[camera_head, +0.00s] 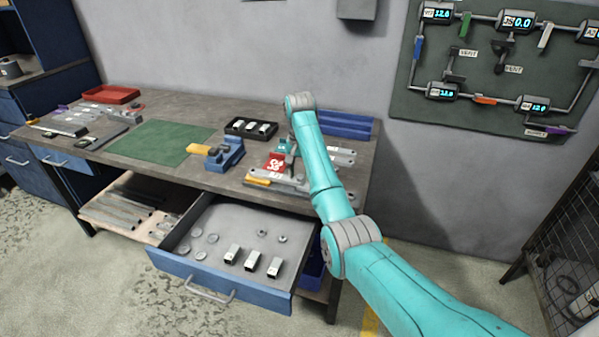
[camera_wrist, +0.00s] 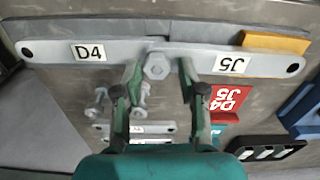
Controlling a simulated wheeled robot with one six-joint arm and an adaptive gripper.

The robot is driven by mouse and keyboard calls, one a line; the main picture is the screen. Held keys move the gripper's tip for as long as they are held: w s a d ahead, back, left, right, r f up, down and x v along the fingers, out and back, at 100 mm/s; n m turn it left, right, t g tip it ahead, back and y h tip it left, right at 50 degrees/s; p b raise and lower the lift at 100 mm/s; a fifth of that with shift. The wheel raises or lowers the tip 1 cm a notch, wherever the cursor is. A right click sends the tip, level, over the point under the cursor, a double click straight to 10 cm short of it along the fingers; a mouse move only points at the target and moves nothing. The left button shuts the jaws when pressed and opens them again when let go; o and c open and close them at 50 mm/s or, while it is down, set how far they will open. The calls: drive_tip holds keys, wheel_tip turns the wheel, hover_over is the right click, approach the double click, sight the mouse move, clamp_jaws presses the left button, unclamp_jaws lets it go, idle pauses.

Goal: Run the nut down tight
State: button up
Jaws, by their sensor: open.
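In the wrist view a grey hex nut (camera_wrist: 157,66) sits where two galvanized brackets overlap. The left bracket (camera_wrist: 50,50) is labelled D4 and the right bracket (camera_wrist: 265,68) is labelled J5. My gripper (camera_wrist: 159,70) is open, with one green finger on each side of the nut in the picture. Gaps show between the fingers and the nut; I cannot tell how far down the fingertips reach. A red card (camera_wrist: 228,104) reading D4 J5 lies beside the brackets. In the head view my arm hides most of the brackets and the nut.
Loose bolts (camera_wrist: 100,100) and another labelled bar (camera_wrist: 130,128) lie near my gripper. A yellow block (camera_wrist: 275,42) touches the J5 bracket. On the bench stand a blue vise (camera_head: 222,152) and a black tray (camera_head: 250,128). An open drawer (camera_head: 215,273) juts out in front.

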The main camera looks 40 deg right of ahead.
drive_tip(key=n, duration=0.5)
drive_tip(key=shift+n, duration=3.1)
clamp_jaws()
